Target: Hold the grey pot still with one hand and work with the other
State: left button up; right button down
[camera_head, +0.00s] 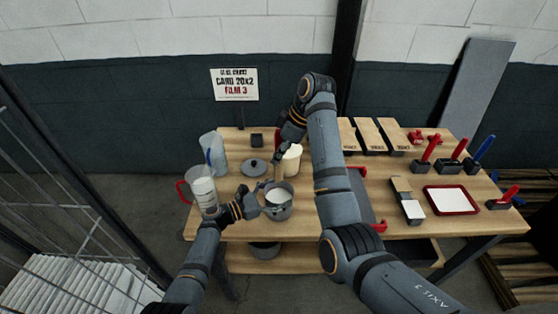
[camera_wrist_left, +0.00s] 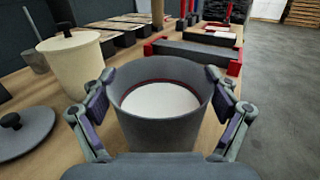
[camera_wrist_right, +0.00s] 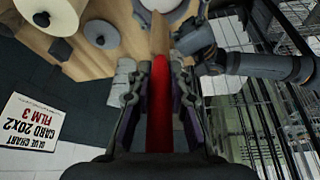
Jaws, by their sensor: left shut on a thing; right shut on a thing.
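The grey pot (camera_head: 279,212) stands near the front edge of the table, with pale white contents inside a dark reddish ring. My left gripper (camera_head: 262,198) is shut on it; in the left wrist view the fingers press on both sides of the pot (camera_wrist_left: 165,133). My right gripper (camera_head: 280,152) is above and behind the pot, shut on a red handle (camera_wrist_right: 160,105). A wooden part seems to extend from the handle toward the pot; its tip is hard to make out. The grey lid (camera_head: 254,168) lies on the table behind the pot.
A cream lidded pot (camera_head: 292,163) stands close behind. Clear jugs (camera_head: 203,192) stand at the left. Boxed filters (camera_head: 365,137), a red-framed tray (camera_head: 451,199) and red- and blue-handled tools (camera_head: 427,150) are at the right. A sign (camera_head: 234,84) stands behind the table.

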dwell(0.4)
pick_arm(q)
jog(key=o, duration=1.5)
jog(key=v, duration=1.2)
